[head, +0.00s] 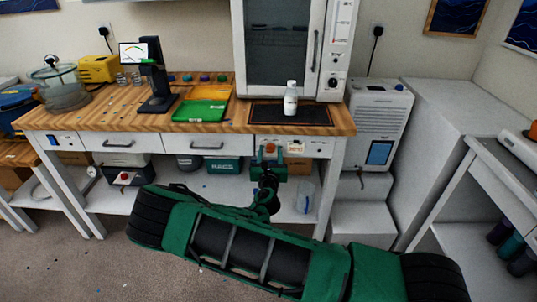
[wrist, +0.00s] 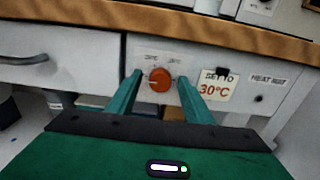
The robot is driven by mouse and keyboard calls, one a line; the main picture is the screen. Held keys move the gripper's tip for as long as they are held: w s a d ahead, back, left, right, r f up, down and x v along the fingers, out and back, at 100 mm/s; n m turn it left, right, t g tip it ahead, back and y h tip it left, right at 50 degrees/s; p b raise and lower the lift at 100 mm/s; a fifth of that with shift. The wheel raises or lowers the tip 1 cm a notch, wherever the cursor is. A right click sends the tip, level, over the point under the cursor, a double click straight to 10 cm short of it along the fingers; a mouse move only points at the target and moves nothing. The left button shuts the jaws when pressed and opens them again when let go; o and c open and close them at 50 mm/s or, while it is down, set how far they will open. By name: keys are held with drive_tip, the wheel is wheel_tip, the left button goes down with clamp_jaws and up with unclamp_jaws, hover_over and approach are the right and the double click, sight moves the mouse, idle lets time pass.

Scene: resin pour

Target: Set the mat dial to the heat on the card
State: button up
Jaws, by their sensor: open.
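The orange round dial (wrist: 160,79) sits on the white front panel under the bench top; it also shows small in the head view (head: 270,148). Small scale labels stand above it, too blurred to read surely. A faint light mark shows at the dial's left side. The card (wrist: 216,86) right of the dial reads "SET TO 30°C". My gripper (wrist: 158,82) is open, with one green finger on each side of the dial. I cannot tell whether the fingers touch it. The black mat (head: 262,114) lies on the bench above, with a white bottle (head: 291,98) on it.
A "HEAT MAT" label (wrist: 268,79) is right of the card. Drawers (head: 207,146) are left of the dial panel. The wooden bench edge (wrist: 200,27) runs just above.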

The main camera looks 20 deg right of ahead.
drive_tip(key=c, duration=1)
drive_tip(key=shift+m, duration=0.3)
drive_tip(key=m, duration=0.4)
drive_tip(key=shift+m, duration=0.3)
drive_tip(key=m, duration=0.5)
drive_tip(key=shift+f, duration=0.1)
drive_tip(key=m, duration=0.7)
drive_tip(key=shift+d+f+m, duration=0.1)
drive_tip(key=shift+m, duration=0.2)
drive_tip(key=m, duration=0.5)
drive_tip(key=shift+f+m, duration=0.15)
drive_tip(key=shift+m, duration=0.25)
